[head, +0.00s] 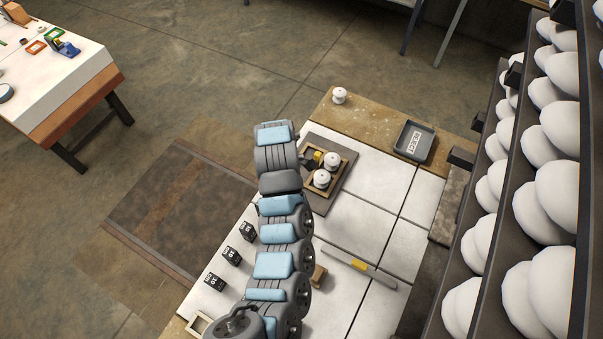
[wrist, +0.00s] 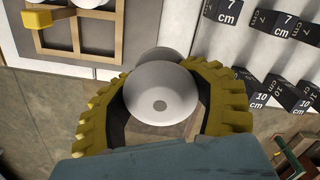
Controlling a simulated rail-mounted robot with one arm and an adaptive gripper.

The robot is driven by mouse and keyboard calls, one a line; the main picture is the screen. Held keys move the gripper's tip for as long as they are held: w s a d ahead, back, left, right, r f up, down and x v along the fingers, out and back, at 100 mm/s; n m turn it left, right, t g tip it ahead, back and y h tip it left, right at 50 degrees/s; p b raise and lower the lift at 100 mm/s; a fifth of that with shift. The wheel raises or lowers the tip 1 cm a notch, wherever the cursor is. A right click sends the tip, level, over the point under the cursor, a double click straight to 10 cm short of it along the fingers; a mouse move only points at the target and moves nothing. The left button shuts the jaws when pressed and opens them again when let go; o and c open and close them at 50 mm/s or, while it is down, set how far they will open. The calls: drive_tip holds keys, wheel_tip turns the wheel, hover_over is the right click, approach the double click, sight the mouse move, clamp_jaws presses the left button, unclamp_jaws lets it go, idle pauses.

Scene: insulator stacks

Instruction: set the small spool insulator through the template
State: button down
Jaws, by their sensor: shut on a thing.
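My gripper (wrist: 163,80) has yellow ribbed fingers shut on a white spool insulator (wrist: 161,92).
Another spool (head: 339,95) stands on the table's far wooden strip, left of a labelled grey tray (head: 414,141). Black numbered blocks (head: 231,255) line the left side. A bar with a yellow middle (head: 358,264) lies right of my arm. Racks of white insulators (head: 540,200) rise at right.

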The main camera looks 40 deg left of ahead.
drive_tip(key=d+n, duration=0.2)
drive_tip(key=d, duration=0.3)
drive_tip(key=w+a+f+b, duration=0.1)
drive_tip(key=w+a+b, duration=0.1)
drive_tip(key=b, duration=0.2)
drive_tip(key=w+a+f+b, duration=0.2)
drive_tip(key=w+b, duration=0.1)
drive_tip(key=w+a+f+b, duration=0.2)
drive_tip(key=w+b, duration=0.1)
drive_tip(key=b, duration=0.1)
drive_tip(key=shift+w+a+f+b, duration=0.1)
drive_tip(key=shift+a+f+b, duration=0.05)
drive_tip(key=shift+a+b, duration=0.15)
drive_tip(key=b, duration=0.1)
hover_over(302, 169)
drive_tip(key=s+d, duration=0.1)
drive_tip(key=s, duration=0.1)
drive_tip(key=shift+w+d+f, duration=0.1)
drive_tip(key=shift+f, duration=1)
drive_tip(key=shift+d+f, duration=0.1)
drive_tip(key=shift+f, duration=1)
drive_tip(key=shift+f+b, duration=0.1)
drive_tip(key=shift+b, duration=0.2)
drive_tip(key=shift+w+a+f+b, duration=0.15)
drive_tip(key=shift+f+b, duration=0.35)
drive_tip(key=shift+f, duration=1.1)
